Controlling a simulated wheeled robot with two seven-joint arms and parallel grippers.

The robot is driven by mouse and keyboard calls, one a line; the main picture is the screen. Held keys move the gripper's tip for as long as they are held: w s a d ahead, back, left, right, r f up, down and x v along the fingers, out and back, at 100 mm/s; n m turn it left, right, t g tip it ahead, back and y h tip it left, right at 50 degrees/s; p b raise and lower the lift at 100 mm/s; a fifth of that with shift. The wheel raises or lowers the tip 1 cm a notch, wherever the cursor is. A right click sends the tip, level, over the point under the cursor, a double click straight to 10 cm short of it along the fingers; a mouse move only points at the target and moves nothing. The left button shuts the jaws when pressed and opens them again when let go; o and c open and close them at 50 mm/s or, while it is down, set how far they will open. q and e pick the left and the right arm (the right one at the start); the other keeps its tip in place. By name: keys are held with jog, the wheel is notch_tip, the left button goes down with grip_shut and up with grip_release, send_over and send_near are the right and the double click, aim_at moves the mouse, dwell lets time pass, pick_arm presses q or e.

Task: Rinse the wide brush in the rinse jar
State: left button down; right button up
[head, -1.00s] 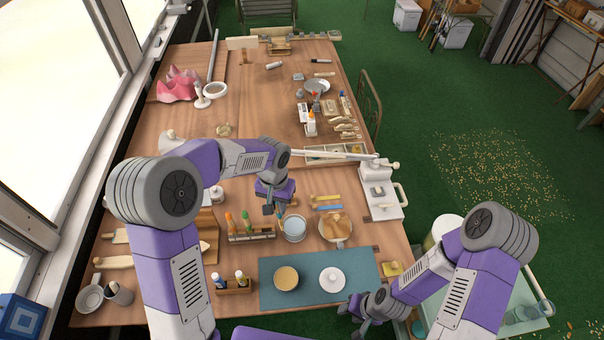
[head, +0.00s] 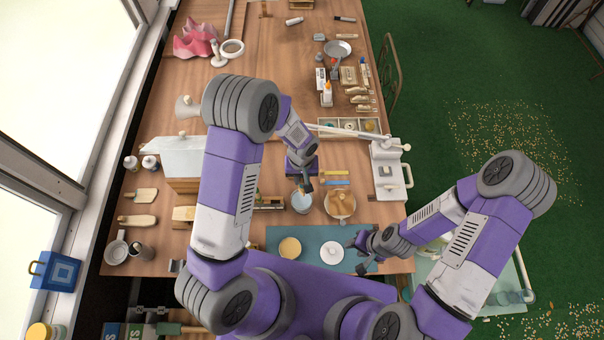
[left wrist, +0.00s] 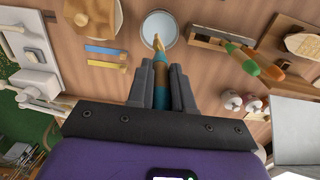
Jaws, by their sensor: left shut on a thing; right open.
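The rinse jar (head: 302,203), a round pale vessel with bluish water, stands on the wooden table behind the teal mat. It also shows at the top of the left wrist view (left wrist: 168,28). My left gripper (head: 305,187) is over the jar's far side; in the left wrist view its fingers (left wrist: 161,68) are shut on a brush (left wrist: 160,92) with a teal handle. The brush's golden tip overlaps the jar's opening; I cannot tell whether it is inside or above. My right gripper (head: 355,244) is open and empty at the mat's right end.
A pan with brown contents (head: 340,204) stands right of the jar. A rack with tools (left wrist: 210,40) is on its other side. The teal mat (head: 310,236) holds a tan disc (head: 290,248) and a white lid-like disc (head: 332,252). Blue and yellow strips (head: 335,182) lie nearby.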

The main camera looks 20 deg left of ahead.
aim_at(302, 190)
pick_arm(q)
jog(key=shift+f+b, duration=1.25)
jog(key=shift+f, duration=0.95)
notch_tip(302, 190, down, 6)
jog(key=b, duration=0.5)
jog(key=shift+w+r+b, duration=0.1)
jog(key=shift+r+b, duration=0.1)
jog(key=shift+b, duration=0.1)
pick_arm(e)
notch_tip(302, 190, down, 8)
jog(key=shift+w+f, duration=0.1)
jog(key=shift+f, duration=0.05)
pick_arm(q)
jog(key=shift+d, duration=0.1)
